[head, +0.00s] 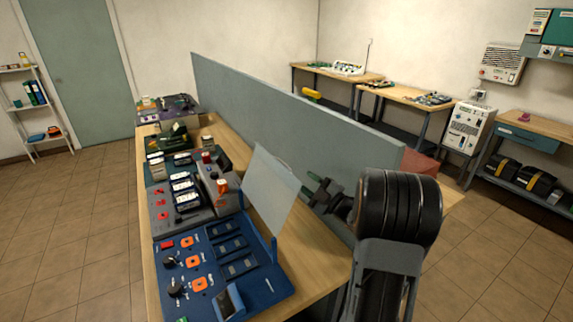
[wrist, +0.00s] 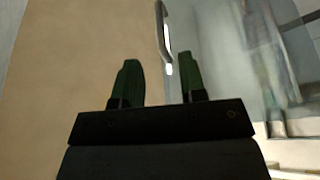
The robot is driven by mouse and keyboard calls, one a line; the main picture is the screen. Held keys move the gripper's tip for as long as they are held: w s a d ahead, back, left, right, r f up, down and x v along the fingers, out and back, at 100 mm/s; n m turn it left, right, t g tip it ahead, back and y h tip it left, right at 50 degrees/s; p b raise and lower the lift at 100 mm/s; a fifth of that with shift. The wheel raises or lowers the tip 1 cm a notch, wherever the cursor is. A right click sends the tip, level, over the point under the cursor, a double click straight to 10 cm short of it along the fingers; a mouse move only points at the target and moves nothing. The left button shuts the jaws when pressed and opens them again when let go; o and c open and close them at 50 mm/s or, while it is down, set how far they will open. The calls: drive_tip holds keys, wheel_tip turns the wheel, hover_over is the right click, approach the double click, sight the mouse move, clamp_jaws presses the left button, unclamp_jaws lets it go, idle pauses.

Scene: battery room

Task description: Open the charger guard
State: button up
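The charger guard (head: 268,190) is a clear, pale panel standing raised and tilted at the right side of the blue charger panel (head: 262,283). The slots and knobs of the blue panel show uncovered from above. A thin grey handle or edge (wrist: 161,30) lies between and beyond the fingertips, with gaps on both sides. The clear sheet of the guard (wrist: 215,65) fills the area to its right. I cannot tell whether a finger touches it.
More chargers and devices (head: 180,190) line the wooden bench (head: 147,262) to the left. A grey-green partition (head: 290,105) runs behind the bench, close to my arm. Tiled floor (head: 80,230) is clear on the left.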

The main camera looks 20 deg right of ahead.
sight(287, 167)
drive_tip(key=p+x, duration=0.2)
drive_tip(key=x, duration=0.7)
drive_tip(key=shift+p, duration=0.3)
clamp_jaws()
